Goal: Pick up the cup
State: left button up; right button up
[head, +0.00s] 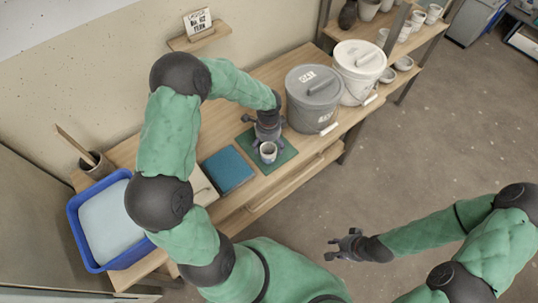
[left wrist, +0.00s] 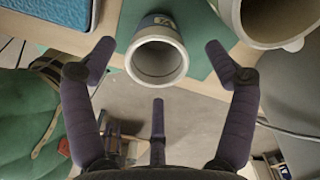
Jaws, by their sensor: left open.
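A small cup (head: 268,152) with a pale rim stands on a green mat (head: 286,156) on the wooden bench. In the left wrist view the cup (left wrist: 157,62) shows its round open mouth, with a dark blue outer wall and a small pale mark. My left gripper (head: 267,142) is right at the cup from behind in the head view. In the left wrist view its fingers (left wrist: 160,62) are spread, one on each side of the cup, with gaps between. My right gripper (head: 337,244) hangs over the floor, away from the bench, and looks empty with fingers apart.
A grey lidded bucket (head: 312,105) and a white lidded bucket (head: 358,75) stand right of the mat. A blue book-like block (head: 228,170) lies left of it. A blue tub (head: 75,230) is at the far left. Pots stand on a shelf at the upper right.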

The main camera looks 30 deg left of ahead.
aim_at(269, 153)
pick_arm(q)
jog(key=shift+s+d+f+b, duration=0.1)
jog(key=shift+f+b, duration=0.65)
jog(key=shift+f, duration=0.8)
jog(key=shift+s+f+b, duration=0.1)
jog(key=shift+f+b, duration=0.6)
jog(key=shift+f, duration=0.85)
jog(key=shift+r, duration=0.1)
jog(key=shift+c, duration=0.3)
jog(key=c, duration=1.3)
